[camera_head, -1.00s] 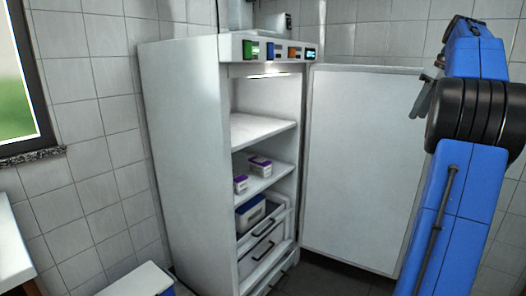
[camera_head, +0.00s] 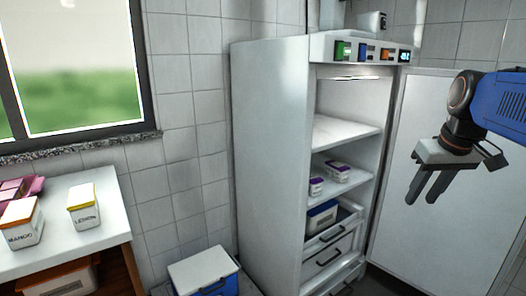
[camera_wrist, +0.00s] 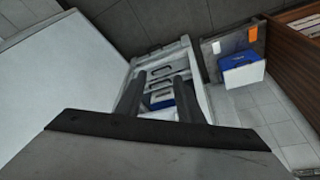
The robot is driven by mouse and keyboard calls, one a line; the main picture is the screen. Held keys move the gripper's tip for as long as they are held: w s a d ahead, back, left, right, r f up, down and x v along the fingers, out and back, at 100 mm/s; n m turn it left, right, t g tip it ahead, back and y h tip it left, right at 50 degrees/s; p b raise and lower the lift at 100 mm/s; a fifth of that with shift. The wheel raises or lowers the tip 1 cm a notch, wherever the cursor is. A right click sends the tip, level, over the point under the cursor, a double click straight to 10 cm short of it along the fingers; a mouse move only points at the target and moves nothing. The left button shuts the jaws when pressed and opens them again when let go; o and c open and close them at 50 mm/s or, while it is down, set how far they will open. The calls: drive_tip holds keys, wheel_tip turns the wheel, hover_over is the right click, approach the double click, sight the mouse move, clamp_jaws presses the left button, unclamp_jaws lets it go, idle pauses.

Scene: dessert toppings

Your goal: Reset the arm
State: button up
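My gripper (camera_head: 431,187) hangs at the right of the head view, in front of the open fridge door (camera_head: 428,140), with its two dark fingers pointing down. The fingers look parted with nothing between them. In the wrist view my gripper (camera_wrist: 157,98) also shows two fingers apart and empty, above the open fridge drawers (camera_wrist: 168,72). My blue arm enters from the right edge of the head view.
The open fridge (camera_head: 270,150) holds small purple-lidded tubs (camera_head: 337,172) on a shelf. A table (camera_head: 100,235) at left carries a mango tub (camera_head: 22,226) and a lemon tub (camera_head: 84,210). A white-lidded blue cooler (camera_head: 203,270) stands on the floor between them.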

drive_tip(key=s+a+f, duration=0.5)
drive_tip(key=s+f, duration=0.2)
drive_tip(key=f, duration=0.1)
drive_tip(key=s+a+f+t, duration=0.1)
drive_tip(key=s+a+f, duration=0.4)
drive_tip(key=s+f, duration=0.2)
wheel_tip(320, 180, down, 3)
drive_tip(key=shift+s+r, duration=0.2)
drive_tip(key=shift+s, duration=0.1)
